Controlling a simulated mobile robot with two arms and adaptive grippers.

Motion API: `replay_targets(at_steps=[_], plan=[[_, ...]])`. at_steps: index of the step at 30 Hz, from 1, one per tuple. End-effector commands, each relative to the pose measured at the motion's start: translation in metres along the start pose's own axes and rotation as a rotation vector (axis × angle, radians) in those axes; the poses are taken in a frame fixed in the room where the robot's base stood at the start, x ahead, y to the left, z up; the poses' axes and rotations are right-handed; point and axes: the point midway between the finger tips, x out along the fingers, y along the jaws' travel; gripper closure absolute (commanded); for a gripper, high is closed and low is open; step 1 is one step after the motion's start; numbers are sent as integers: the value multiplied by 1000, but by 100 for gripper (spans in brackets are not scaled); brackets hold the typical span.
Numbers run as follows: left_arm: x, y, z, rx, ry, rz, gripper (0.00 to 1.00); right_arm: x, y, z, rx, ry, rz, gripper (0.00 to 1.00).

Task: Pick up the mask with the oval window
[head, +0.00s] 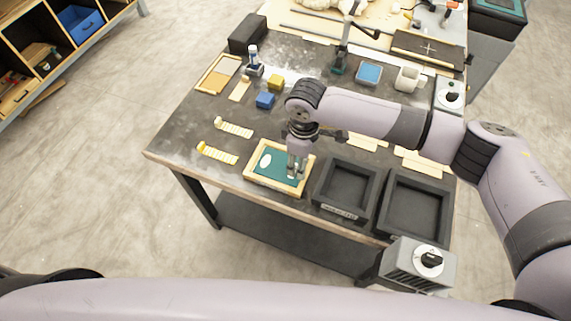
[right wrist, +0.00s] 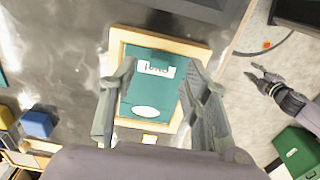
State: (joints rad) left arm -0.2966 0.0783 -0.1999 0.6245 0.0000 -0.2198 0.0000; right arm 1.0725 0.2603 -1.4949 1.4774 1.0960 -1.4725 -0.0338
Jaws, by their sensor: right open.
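The mask with the oval window is a teal sheet in a pale wooden frame (head: 249,177), lying flat at the table's near edge. Its white oval window (head: 266,160) is at the left of the sheet. In the right wrist view the mask (right wrist: 148,85) shows a white written label, with the oval (right wrist: 145,112) below it. My right gripper (head: 295,172) points down over the mask's right part. It is open and empty, its fingers apart on either side of the sheet; contact cannot be told. My left gripper (right wrist: 258,75) shows in the right wrist view, open, off the table.
Two dark trays (head: 347,189) (head: 415,208) stand right of the mask. Yellow strips (head: 217,154) lie to its left. A blue block (head: 265,100) and a yellow block (head: 275,82) are behind. A grey box with a knob (head: 420,264) is at the near right.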

Motion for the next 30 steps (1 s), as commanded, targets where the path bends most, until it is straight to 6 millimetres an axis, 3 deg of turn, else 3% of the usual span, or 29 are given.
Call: replay_targets(at_steps=[6,14,30], plan=[[-7,0,2,0,-4,0,71,24,0,-2,0,0,-1,57],[-6,0,5,1,-9,0,71,26,0,-2,-1,1,-1,57],[-6,-1,6,1,-10,-1,71,26,0,-2,-1,1,0,93]])
